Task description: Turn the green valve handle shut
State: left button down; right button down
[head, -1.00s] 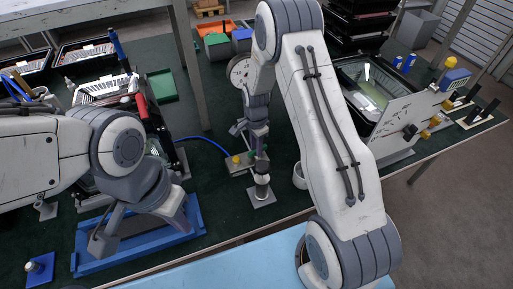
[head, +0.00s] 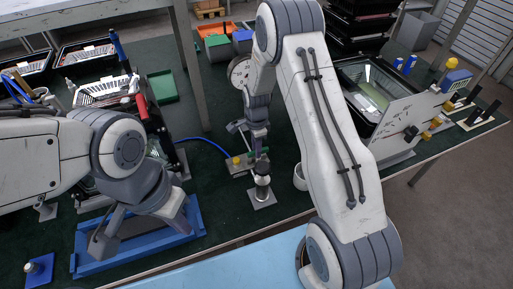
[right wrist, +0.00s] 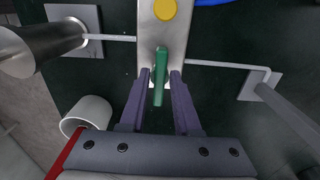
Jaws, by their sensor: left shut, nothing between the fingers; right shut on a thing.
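The green valve handle (right wrist: 159,82) is a short green bar in the right wrist view, lying lengthwise between the two purple-grey fingers of my right gripper (right wrist: 160,75). The fingers are shut on it. Its far end lies over a pale metal plate (right wrist: 153,30) with a yellow round knob (right wrist: 165,9). In the head view my right gripper (head: 258,142) points down at the valve, and little of the handle (head: 265,151) shows behind it. My left gripper (head: 108,238) is shut and empty over the blue-rimmed tray (head: 140,256); its fingertips are hard to make out.
A white cup (head: 300,177) stands right of the valve. A metal cylinder (right wrist: 42,46) and thin rods flank the plate in the right wrist view. A blue hose (head: 205,141) runs to the left. A white panel (head: 410,120) with knobs stands at the right.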

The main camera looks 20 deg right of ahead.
jog(key=c, duration=0.8)
grip_release()
jog(key=shift+c, duration=0.2)
jog(key=shift+r, duration=0.2)
notch_tip(320, 180, up, 10)
jog(key=b, duration=0.1)
jog(key=shift+r, duration=0.1)
